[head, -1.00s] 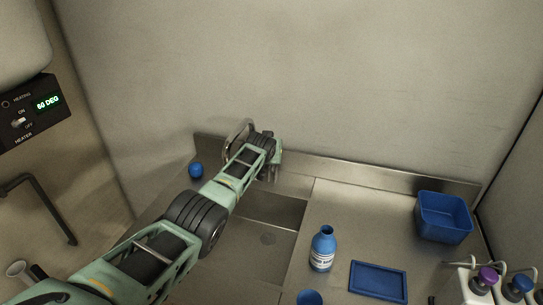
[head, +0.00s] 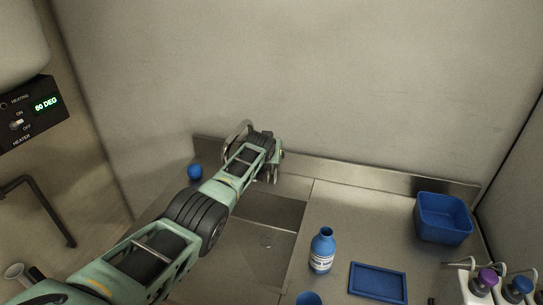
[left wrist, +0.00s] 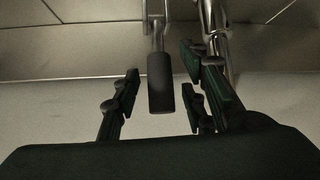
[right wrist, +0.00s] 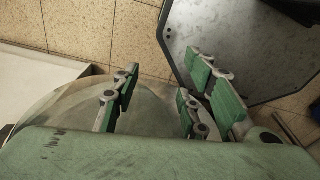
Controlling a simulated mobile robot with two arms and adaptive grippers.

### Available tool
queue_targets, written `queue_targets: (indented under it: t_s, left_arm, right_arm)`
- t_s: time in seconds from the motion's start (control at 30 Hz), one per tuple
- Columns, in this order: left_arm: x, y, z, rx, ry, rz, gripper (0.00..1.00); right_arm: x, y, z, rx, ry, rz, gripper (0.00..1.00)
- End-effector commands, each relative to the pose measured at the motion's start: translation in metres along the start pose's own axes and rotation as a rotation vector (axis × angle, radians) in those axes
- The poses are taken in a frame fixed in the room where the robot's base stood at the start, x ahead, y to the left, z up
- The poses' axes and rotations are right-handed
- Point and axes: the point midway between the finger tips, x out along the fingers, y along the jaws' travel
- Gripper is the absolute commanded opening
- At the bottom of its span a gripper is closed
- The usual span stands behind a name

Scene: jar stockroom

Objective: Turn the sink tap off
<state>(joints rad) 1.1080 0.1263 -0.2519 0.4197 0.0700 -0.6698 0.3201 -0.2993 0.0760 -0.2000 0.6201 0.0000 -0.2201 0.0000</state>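The sink tap has a curved metal spout (head: 238,132), partly hidden behind my left arm in the head view. In the left wrist view its chrome pipe (left wrist: 214,35) stands to the right. The tap's lever, with a dark grip (left wrist: 160,82), hangs between the fingers of my left gripper (left wrist: 160,100). Those fingers are apart, with a gap on both sides of the grip. In the head view my left gripper (head: 274,168) is at the tap by the back wall. My right gripper (right wrist: 162,92) is open and empty, away from the sink.
The steel sink basin (head: 265,222) lies below my left arm. A blue ball-like item (head: 195,171) is left of the tap. On the counter are a blue bottle (head: 322,250), a blue tray (head: 378,281) and a blue bin (head: 443,217). A heater panel (head: 30,112) is at left.

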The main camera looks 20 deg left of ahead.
Motion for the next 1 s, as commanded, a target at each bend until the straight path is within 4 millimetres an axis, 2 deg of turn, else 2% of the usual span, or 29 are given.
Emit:
queue_targets:
  t_s: [0.07,0.47,0.67,1.0]
  left_arm:
    - [0.0,0.0,0.0,0.001,0.0,0.0,0.39]
    - [-0.016,0.0,0.0,0.001,0.001,0.001,0.39]
    - [-0.032,0.0,0.001,0.002,0.002,0.0,0.39]
    - [-0.071,0.0,0.0,0.0,0.002,0.0,0.39]
  right_arm:
    - [0.0,0.007,0.004,-0.005,-0.004,0.008,0.4]
    - [0.0,0.004,0.002,-0.002,-0.002,0.004,0.4]
    - [0.0,0.003,0.001,-0.002,-0.002,0.004,0.4]
    - [0.0,0.003,0.001,-0.001,-0.001,0.003,0.4]
